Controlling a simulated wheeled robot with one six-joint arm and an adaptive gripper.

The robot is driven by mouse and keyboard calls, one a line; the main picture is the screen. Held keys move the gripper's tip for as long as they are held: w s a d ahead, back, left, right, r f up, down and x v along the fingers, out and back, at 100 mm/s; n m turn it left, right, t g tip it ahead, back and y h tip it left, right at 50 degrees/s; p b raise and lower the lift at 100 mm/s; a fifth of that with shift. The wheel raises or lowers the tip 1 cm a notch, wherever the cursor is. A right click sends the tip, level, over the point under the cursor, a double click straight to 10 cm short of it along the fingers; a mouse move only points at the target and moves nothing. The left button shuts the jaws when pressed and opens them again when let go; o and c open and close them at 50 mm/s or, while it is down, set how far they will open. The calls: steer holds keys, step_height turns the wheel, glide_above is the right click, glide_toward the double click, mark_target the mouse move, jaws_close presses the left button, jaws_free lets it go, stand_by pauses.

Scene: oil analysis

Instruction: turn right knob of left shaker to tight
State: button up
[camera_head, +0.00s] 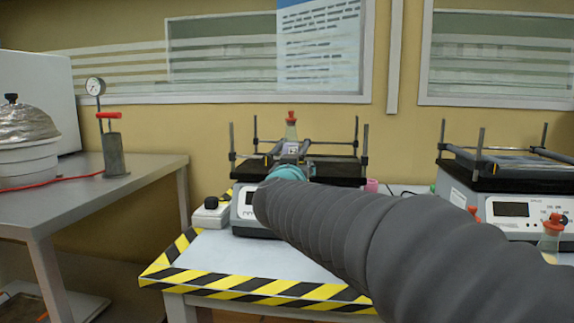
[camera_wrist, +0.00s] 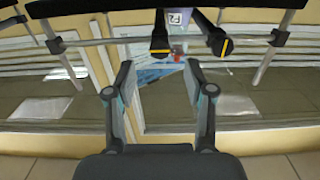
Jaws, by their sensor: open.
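The left shaker (camera_head: 340,171) stands on the middle table in the head view, with a dark platform and clamp bars between posts. My arm covers much of its front. My gripper (camera_head: 293,152) reaches over the platform there, partly hidden by my wrist. In the wrist view, which looks upside down, my gripper (camera_wrist: 159,76) is open and empty. A black knob with a yellow mark (camera_wrist: 160,46) lies just beyond the fingertips, roughly centred between them, apparently untouched. A second such knob (camera_wrist: 218,42) lies to its right in that picture, outside the fingers. Its yellow mark is tilted differently.
A flask with a red stopper (camera_head: 291,127) stands behind my gripper. The right shaker (camera_head: 508,194) is at the right, with a red-stoppered flask (camera_head: 549,240) in front. A small box with a black knob (camera_head: 211,212) sits left of the left shaker. The table's front left is clear.

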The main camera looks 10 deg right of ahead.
steer(key=shift+x, duration=2.8)
jaws_close()
